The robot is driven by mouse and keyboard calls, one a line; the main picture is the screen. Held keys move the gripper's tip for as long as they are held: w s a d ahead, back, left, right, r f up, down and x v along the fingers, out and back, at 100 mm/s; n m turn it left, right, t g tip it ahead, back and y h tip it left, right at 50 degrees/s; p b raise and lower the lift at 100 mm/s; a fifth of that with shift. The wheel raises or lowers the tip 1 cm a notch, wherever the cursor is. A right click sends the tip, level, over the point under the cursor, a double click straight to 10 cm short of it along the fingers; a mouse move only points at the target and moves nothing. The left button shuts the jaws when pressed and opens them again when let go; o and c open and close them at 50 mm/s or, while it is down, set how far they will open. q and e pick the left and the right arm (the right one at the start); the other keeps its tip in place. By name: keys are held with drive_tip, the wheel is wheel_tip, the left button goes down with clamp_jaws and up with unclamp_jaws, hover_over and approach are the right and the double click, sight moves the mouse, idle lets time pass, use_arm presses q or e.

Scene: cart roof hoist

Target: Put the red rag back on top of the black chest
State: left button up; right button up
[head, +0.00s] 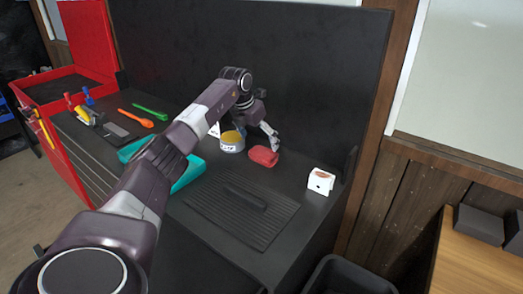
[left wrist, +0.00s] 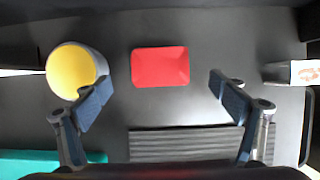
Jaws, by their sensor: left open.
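The red rag (head: 263,156) is a small, flat red block lying on the black top (head: 290,200) of the chest, right of a yellow-lidded tin. In the left wrist view the rag (left wrist: 160,67) is centred, a little beyond the fingertips. My left gripper (head: 268,128) is above the chest top near the rag. In the left wrist view its fingers (left wrist: 160,92) are spread wide, with nothing between them. The rag looks apart from both fingers. My right gripper is not in view.
The tin (head: 232,143) stands close left of the rag; a white box (head: 320,181) stands to the right. A ribbed black mat (head: 220,212) lies in front. A teal tray (head: 187,175) and several tools lie left, beside a red open box (head: 75,85). A black panel rises behind.

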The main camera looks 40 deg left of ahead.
use_arm(q)
drive_tip(key=v, duration=0.6)
drive_tip(key=shift+r+b, duration=0.2)
drive_tip(key=shift+b, duration=0.25)
drive_tip(key=shift+s, duration=0.1)
